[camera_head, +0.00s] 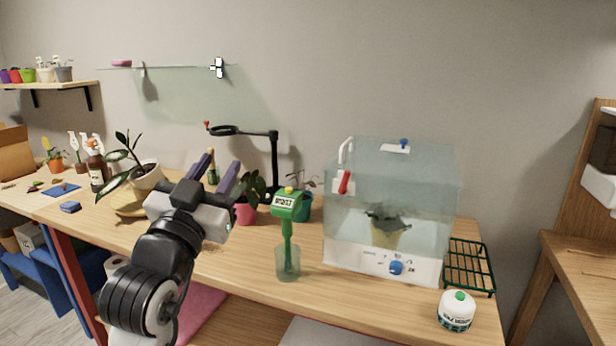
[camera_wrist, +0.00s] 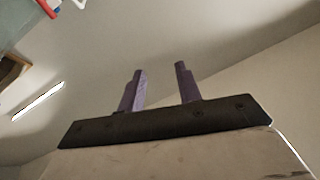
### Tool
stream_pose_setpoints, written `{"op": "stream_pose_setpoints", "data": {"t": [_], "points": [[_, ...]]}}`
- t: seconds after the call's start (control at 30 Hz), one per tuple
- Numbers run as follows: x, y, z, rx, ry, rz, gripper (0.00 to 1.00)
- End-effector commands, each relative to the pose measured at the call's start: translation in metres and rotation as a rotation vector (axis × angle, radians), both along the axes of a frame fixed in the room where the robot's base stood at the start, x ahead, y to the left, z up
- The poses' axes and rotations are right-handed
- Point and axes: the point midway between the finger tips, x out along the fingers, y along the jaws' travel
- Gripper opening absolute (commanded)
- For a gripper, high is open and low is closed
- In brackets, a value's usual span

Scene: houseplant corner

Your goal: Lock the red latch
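The red latch (camera_head: 343,182) is on the left part of the front of a clear box (camera_head: 392,195) with a white base, which stands on the right part of the wooden table. A white handle-like bar (camera_head: 346,151) shows just above the latch. My gripper (camera_head: 222,172) is up over the middle of the table, to the left of the box and apart from it. Its two purple fingers are spread with nothing between them, as the wrist view (camera_wrist: 158,88) also shows. A red and white piece (camera_wrist: 48,7) shows at the top left edge of the wrist view; I cannot tell what it is.
A green-headed tool (camera_head: 287,205) stands in a glass (camera_head: 287,263) left of the box. A black lamp-like stand (camera_head: 274,165) and potted plants are behind my gripper. A green wire rack (camera_head: 468,266) and a white canister (camera_head: 456,311) are at the right end.

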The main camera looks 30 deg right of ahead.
Motion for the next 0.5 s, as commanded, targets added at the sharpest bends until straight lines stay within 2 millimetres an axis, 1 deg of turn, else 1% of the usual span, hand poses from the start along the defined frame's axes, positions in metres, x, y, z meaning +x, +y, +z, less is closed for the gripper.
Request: {"op": "stream_pose_setpoints", "data": {"t": [0.03, 0.1, 0.2, 0.3, 0.33, 0.43, 0.5], "points": [[-0.005, -0.037, -0.014, 0.076, 0.052, -0.085, 0.34], [-0.016, -0.077, -0.036, 0.172, 0.114, -0.183, 0.34], [-0.03, -0.114, -0.059, 0.275, 0.171, -0.277, 0.34], [-0.038, -0.13, -0.071, 0.327, 0.199, -0.322, 0.34], [-0.038, -0.133, -0.073, 0.334, 0.202, -0.327, 0.34], [-0.036, -0.141, -0.073, 0.34, 0.206, -0.334, 0.34], [-0.031, -0.149, -0.073, 0.339, 0.205, -0.332, 0.34]]}}
